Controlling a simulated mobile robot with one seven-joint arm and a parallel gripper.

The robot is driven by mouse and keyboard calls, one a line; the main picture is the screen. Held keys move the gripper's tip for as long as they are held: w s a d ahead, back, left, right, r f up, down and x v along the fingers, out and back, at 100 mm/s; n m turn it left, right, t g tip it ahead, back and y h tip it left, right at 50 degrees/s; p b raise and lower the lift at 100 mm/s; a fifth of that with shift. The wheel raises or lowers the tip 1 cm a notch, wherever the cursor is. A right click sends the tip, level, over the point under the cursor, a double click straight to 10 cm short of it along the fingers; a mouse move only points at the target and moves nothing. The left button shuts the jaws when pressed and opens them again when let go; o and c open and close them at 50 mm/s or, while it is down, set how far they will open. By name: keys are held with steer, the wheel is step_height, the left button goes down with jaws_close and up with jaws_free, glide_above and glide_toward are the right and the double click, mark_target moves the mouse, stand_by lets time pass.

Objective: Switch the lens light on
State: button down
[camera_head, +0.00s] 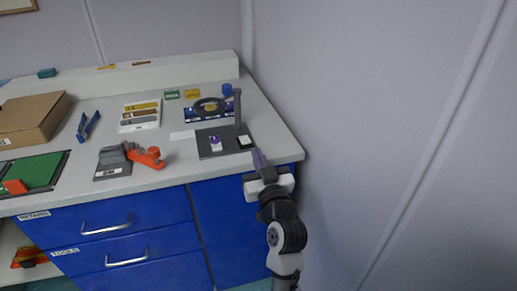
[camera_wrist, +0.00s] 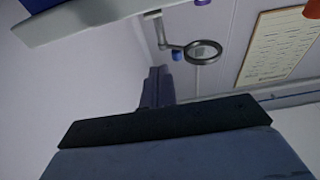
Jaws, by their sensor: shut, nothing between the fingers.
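The lens stand is at the right end of the bench. Its dark ring lens (camera_head: 209,104) is carried on a grey post (camera_head: 238,107) above a dark base plate (camera_head: 213,151). A small white block with a dark edge (camera_head: 244,141), possibly the switch, is at the base's right side. The ring looks dark, with no glow visible. My gripper (camera_head: 259,158) is shut and empty, by the bench's front right edge, just right of and nearer than the base. In the wrist view, the shut fingers (camera_wrist: 158,87) point towards the ring lens (camera_wrist: 203,52), apart from it; the base's switch is not discernible there.
A grey and orange tool (camera_head: 143,155) sits left of the stand, with a sample tray (camera_head: 140,116) behind it. A blue tool (camera_head: 88,126), a cardboard box (camera_head: 31,117) and a green mat (camera_head: 38,170) are farther left. The wall is close on the right.

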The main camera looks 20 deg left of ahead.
steer(key=shift+w+a, duration=0.1)
step_height(320, 180, up, 2)
steer(key=p, duration=0.4)
glide_above(249, 153)
steer(key=shift+w+a+r, duration=0.2)
steer(key=shift+w+a, duration=0.05)
steer(key=shift+w, duration=0.05)
steer(key=f, duration=0.3)
steer(key=shift+s+d+f+b, duration=0.1)
steer(key=shift+s+d+b, duration=0.1)
steer(key=shift+s+b, duration=0.1)
steer(key=shift+f, duration=0.6)
steer(key=shift+f+b, duration=0.1)
steer(key=shift+b, duration=0.2)
